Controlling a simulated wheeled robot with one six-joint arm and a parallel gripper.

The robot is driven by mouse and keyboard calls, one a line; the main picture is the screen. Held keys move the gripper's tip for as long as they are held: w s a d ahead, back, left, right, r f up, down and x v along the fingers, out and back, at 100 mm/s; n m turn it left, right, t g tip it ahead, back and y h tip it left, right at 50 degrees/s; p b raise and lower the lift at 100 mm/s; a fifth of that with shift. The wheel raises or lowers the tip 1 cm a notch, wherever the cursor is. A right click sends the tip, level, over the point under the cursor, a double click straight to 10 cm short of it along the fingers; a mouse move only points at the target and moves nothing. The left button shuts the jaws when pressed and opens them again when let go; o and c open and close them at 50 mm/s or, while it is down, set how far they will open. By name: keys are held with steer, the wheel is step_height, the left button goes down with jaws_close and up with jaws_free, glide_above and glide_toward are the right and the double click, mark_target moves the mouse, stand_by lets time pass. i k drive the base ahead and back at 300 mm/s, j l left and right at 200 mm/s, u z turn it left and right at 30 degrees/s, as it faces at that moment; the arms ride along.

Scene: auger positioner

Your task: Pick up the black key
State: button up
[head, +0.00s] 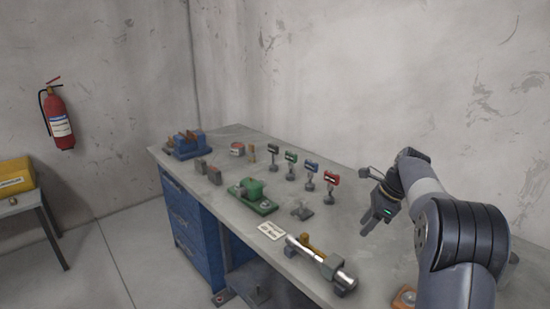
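A row of small keys with coloured heads stands upright on round grey bases along the back of the workbench. The black key (273,150) is the farthest left of the row, with a dark head. To its right are the green key (291,157), the blue key (311,167) and the red key (331,178). My gripper (367,229) is at the right, above the bench and to the right of the red key, well apart from the black key. It points down and left. Its fingers are small and dark, so I cannot tell their opening. I see nothing held in it.
The grey workbench (232,215) also bears a blue vise (186,146), a green machine part (252,196), a metal cylinder assembly (321,264), a white card (271,231) and several small blocks. A concrete wall stands close behind. A fire extinguisher (58,118) hangs left.

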mark_target(273, 149)
steer(key=i+j+z, duration=0.15)
steer(key=i+j, duration=0.15)
steer(key=i+j+z, duration=0.1)
steer(key=i+j, duration=0.2)
steer(key=j, duration=0.25)
steer(key=i+j+z, duration=0.15)
steer(key=j, duration=0.35)
steer(key=i+j+z, duration=0.15)
steer(key=i+j, duration=0.2)
steer(key=j, duration=0.15)
steer(key=i+j+z, duration=0.1)
steer(key=j, duration=0.4)
steer(key=i+j+z, duration=0.15)
steer(key=i+j, duration=0.15)
steer(key=j, duration=0.25)
steer(key=i+j+z, duration=0.15)
steer(key=j, duration=0.4)
steer(key=i+j+z, duration=0.1)
steer(key=j, duration=0.5)
